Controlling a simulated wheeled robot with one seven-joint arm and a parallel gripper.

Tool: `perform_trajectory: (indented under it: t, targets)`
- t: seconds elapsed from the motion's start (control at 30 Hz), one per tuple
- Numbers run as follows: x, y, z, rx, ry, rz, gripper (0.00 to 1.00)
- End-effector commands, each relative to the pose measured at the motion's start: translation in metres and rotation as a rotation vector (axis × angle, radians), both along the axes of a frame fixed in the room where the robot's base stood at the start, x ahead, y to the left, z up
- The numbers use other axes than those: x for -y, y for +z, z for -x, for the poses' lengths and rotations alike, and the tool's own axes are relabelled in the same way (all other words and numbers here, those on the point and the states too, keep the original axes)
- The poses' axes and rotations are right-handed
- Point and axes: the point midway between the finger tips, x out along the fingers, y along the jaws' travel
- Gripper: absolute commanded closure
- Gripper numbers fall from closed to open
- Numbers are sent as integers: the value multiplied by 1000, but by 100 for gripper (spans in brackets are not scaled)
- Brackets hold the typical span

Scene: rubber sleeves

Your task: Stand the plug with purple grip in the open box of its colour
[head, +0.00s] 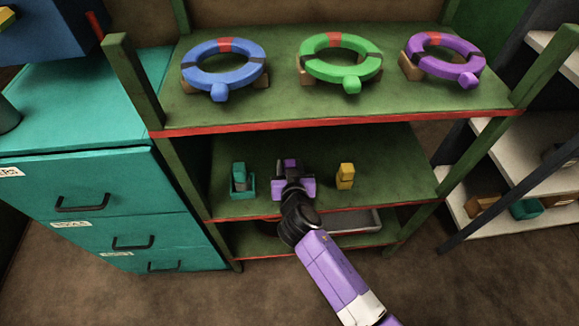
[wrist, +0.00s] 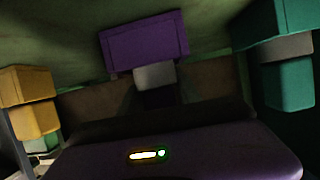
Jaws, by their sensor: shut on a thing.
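The purple-gripped plug (head: 308,188) is on the middle green shelf, between a teal piece and a yellow piece. My gripper (head: 292,181) reaches in from the front and is shut on it, hiding part of it. In the wrist view the plug's wide purple part (wrist: 145,40) lies straight ahead, with a small grey part (wrist: 155,75) between it and my dark jaws (wrist: 160,97). I cannot tell whether the plug touches the shelf. I cannot make out a purple open box for certain in either view.
A teal piece (head: 242,182) stands left of the plug and a yellow one (head: 345,177) right, both close by. The upper shelf (head: 285,112) overhangs, carrying blue, green and purple rings (head: 472,78). A grey tray (head: 340,222) is below. Small boxes (head: 525,208) sit on the right-hand rack.

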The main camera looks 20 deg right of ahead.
Motion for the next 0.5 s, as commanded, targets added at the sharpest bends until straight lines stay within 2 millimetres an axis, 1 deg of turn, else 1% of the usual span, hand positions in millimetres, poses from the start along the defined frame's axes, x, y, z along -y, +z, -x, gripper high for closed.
perform_trajectory:
  t: [0.1,0.27,0.3,0.37,0.4,0.5]
  targets:
    - [0,2,-1,2,1,-1,100]
    - [0,-3,0,2,1,-1,100]
    - [0,-2,0,0,0,-1,52]
    - [0,-2,0,0,0,-1,40]
    - [0,-2,0,0,0,0,38]
    - [0,-2,0,0,0,0,38]
